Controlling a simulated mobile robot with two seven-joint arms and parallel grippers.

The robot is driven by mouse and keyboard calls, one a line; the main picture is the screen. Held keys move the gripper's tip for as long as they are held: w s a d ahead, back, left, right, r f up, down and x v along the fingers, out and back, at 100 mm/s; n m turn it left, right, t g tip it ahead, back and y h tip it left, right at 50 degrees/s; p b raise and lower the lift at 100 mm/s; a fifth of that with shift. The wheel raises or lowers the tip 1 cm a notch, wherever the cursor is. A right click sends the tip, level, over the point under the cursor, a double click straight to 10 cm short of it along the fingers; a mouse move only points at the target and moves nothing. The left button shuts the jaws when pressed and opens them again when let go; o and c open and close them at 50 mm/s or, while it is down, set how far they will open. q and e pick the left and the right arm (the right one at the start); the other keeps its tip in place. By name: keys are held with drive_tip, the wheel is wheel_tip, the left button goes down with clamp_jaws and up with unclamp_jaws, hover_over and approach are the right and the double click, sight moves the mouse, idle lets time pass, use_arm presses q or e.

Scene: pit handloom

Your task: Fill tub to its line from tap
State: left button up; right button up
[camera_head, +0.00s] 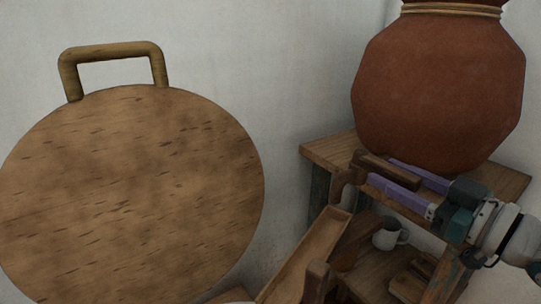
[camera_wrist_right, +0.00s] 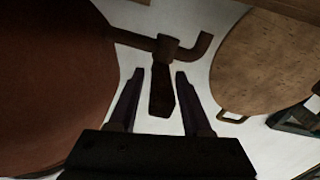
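A brown tap (camera_head: 345,187) sticks out from the clay pot (camera_head: 440,90). It also shows in the right wrist view, with its bent spout (camera_wrist_right: 202,46) and its lever (camera_wrist_right: 161,88). My right gripper (camera_head: 388,176) has its two purple fingers spread, one on each side of the tap lever. In the right wrist view my right gripper (camera_wrist_right: 157,85) has gaps between the lever and both fingers, so it is not clamped. No tub or fill line can be made out for certain. My left gripper is not in view.
A large round wooden board (camera_head: 130,195) with a handle fills the left. The pot stands on a wooden stand (camera_head: 322,152). A pale wall is behind.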

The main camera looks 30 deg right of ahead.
drive_tip(key=shift+o, duration=0.7)
drive_tip(key=s, duration=1)
drive_tip(key=shift+d, duration=0.15)
